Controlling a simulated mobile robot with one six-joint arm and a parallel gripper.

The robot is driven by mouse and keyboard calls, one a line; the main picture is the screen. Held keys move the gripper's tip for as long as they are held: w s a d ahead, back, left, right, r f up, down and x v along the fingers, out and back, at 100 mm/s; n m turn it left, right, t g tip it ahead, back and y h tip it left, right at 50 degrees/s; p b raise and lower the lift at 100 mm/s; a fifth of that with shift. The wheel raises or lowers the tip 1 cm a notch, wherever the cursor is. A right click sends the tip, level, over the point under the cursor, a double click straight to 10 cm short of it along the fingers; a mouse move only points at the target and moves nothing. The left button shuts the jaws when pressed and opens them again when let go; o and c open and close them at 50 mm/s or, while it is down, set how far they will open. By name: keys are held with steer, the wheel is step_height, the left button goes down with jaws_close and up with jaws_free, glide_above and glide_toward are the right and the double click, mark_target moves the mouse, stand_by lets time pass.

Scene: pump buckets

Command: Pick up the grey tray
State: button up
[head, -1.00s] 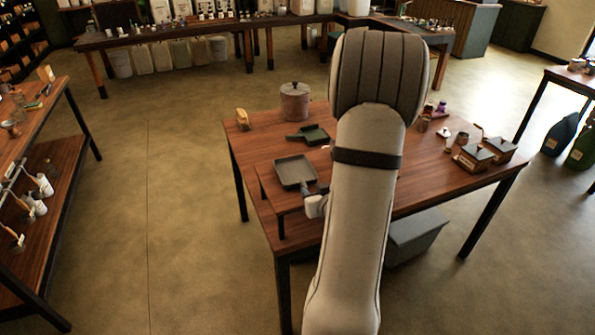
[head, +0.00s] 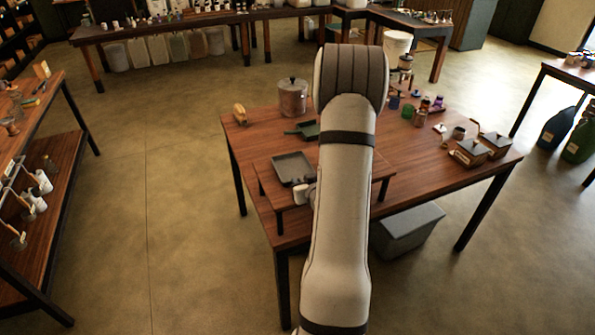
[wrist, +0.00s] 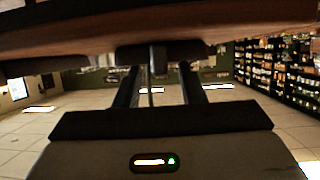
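The grey tray (head: 292,167) is a shallow square pan lying on the low raised wooden stand on the central table. Its handle side faces my gripper (head: 301,194), which is at the tray's near edge. My arm hides part of this area. In the wrist view, my gripper (wrist: 159,82) has its two dark fingers spread apart. A narrow dark piece (wrist: 157,58), seemingly the tray's handle, lies between them with gaps on both sides.
A dark green tray (head: 306,130) and a lidded pot (head: 293,96) stand behind. Lidded boxes (head: 471,152) and small jars stand at the right. A grey bin (head: 408,232) is under the table. The wooden stand's edge (wrist: 75,38) fills the top of the wrist view.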

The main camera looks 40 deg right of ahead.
jaws_close()
stand_by(0.4)
